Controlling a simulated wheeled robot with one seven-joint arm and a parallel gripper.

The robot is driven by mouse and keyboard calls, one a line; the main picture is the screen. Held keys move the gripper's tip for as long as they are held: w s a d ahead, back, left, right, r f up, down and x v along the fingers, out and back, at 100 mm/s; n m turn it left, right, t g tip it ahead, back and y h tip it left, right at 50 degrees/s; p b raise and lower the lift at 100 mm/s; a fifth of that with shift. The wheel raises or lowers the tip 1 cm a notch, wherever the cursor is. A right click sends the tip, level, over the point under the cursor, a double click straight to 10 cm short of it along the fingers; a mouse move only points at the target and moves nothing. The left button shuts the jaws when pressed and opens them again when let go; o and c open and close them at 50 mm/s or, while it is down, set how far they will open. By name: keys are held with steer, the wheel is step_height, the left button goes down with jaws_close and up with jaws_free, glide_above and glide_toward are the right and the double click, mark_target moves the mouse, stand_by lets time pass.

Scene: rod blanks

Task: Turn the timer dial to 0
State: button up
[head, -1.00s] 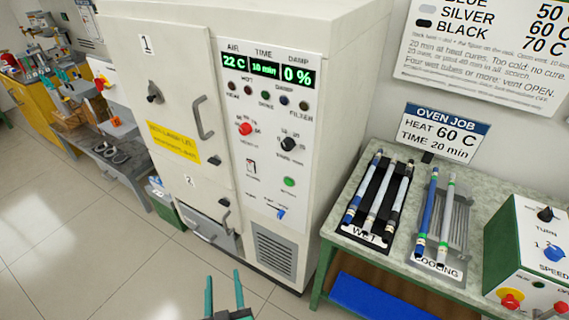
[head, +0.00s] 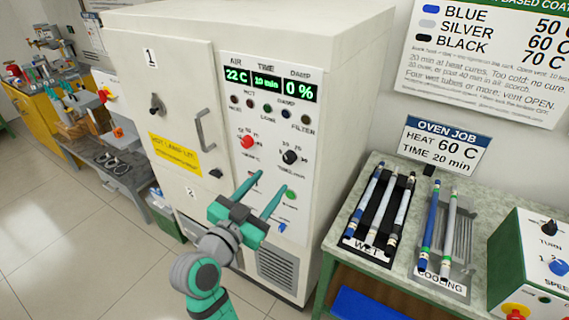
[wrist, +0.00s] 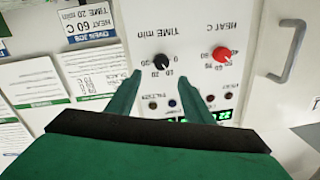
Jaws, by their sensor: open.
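The black timer dial (head: 290,157) is on the oven's white control panel, to the lower right of the red heat dial (head: 248,142). In the wrist view, which shows the panel upside down, the timer dial (wrist: 161,61) is under the TIME min label. The pointer's exact setting is too small to read; the oven display (head: 266,83) reads 10 min. My gripper (head: 272,180) is open and empty in front of the panel, below the dial in the head view. In the wrist view its fingertips (wrist: 162,74) appear on either side of the dial, apart from it.
The oven door handle (head: 205,132) sticks out left of the panel. A green button (head: 290,195) is partly behind my gripper. A bench (head: 400,195) with wet and cooling racks of rods stands at right. An oven job sign (head: 443,145) reads 60 C, 20 min.

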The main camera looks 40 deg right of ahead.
mark_target(288, 160)
steer(key=x, duration=1)
steer(key=shift+w+d, duration=0.1)
steer(key=shift+w, duration=0.05)
steer(key=shift+c, duration=0.2)
steer(key=c, duration=1)
